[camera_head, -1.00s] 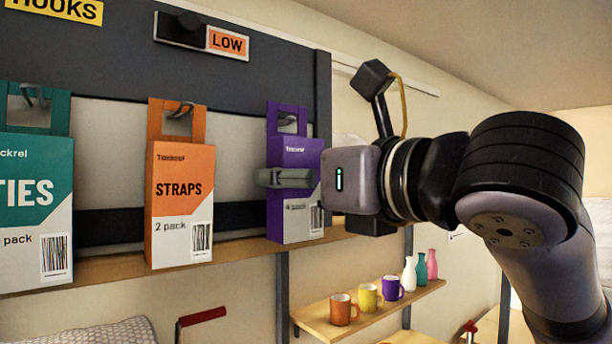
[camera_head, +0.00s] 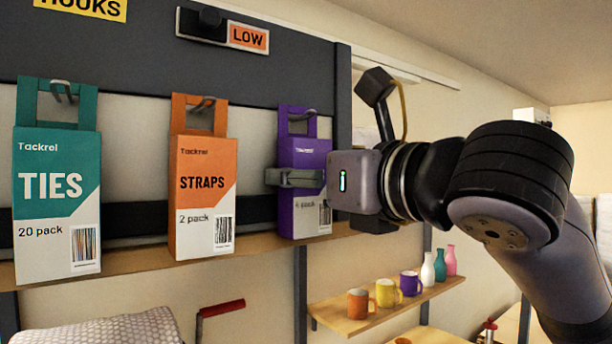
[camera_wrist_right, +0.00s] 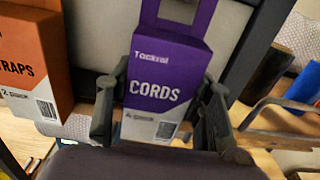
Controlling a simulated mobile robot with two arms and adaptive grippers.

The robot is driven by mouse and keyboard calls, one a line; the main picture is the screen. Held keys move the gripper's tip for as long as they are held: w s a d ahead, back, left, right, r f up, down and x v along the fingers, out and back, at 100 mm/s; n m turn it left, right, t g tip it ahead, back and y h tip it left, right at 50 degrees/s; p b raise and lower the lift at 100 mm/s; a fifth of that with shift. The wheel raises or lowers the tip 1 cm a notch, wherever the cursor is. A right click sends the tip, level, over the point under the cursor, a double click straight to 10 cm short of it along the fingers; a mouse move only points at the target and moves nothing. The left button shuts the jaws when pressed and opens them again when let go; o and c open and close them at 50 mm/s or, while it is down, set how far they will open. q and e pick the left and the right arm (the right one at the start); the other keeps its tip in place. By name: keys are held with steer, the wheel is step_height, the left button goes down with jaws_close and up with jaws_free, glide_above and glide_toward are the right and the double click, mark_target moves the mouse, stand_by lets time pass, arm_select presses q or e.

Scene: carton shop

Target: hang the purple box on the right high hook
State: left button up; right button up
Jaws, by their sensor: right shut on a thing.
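The purple box (camera_head: 302,170), with a white lower part and a hang loop on top, hangs upright at the right end of the row in the head view. A grey hook shows at its loop. My right gripper (camera_head: 292,178) is shut on the box across its middle, coming from the right. In the right wrist view the purple box (camera_wrist_right: 160,85) reads CORDS, and the fingers of my right gripper (camera_wrist_right: 160,118) are on both its sides. The right high hook is not identifiable in these views. My left gripper is not in view.
An orange STRAPS box (camera_head: 202,195) and a teal TIES box (camera_head: 57,190) hang to the left on hooks. A dark rail above carries a LOW label (camera_head: 248,38). Below right, a wooden shelf (camera_head: 350,322) holds mugs and bottles. A red-handled tool (camera_head: 222,308) is below.

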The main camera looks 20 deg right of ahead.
steer(key=shift+f, duration=0.15)
steer(key=o, duration=0.8)
steer(key=shift+a, duration=0.1)
steer(key=o, duration=0.5)
steer(key=shift+a, duration=0.3)
steer(key=shift+w+d, duration=0.1)
steer(key=shift+d, duration=0.05)
steer(key=shift+s, duration=0.35)
steer(key=v, duration=1.1)
steer(key=shift+s, duration=0.2)
